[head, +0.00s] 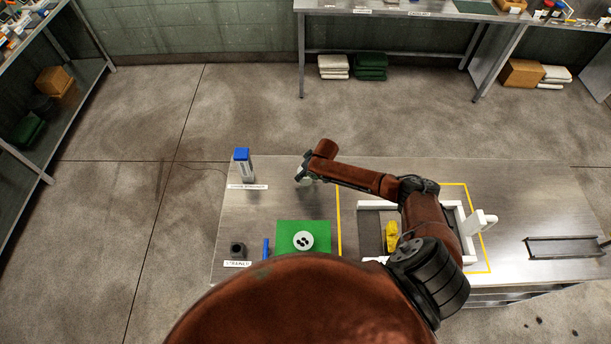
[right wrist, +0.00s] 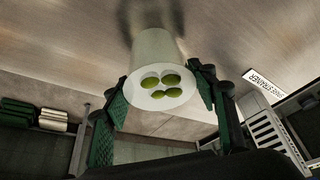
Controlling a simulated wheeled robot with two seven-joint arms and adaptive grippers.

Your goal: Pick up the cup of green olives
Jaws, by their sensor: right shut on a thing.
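A white cup of green olives (right wrist: 158,55) fills the middle of the right wrist view, its open mouth facing the camera with several olives inside. The two fingers of my right gripper (right wrist: 160,82) press on its sides, left and right. In the head view my right gripper (head: 302,172) is over the far middle part of the metal table (head: 285,198). Only a small pale part of the cup (head: 309,181) shows below it; the rest is hidden by my arm. I cannot tell whether the cup touches the table. My left gripper is out of view.
A white dish with dark olives (head: 303,241) sits on a green mat (head: 286,228). A blue-topped device (head: 243,164) stands at the far left. A black round holder (head: 237,250) and a blue stick (head: 265,249) lie near left. A white frame with a yellow object (head: 391,236) is under my arm.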

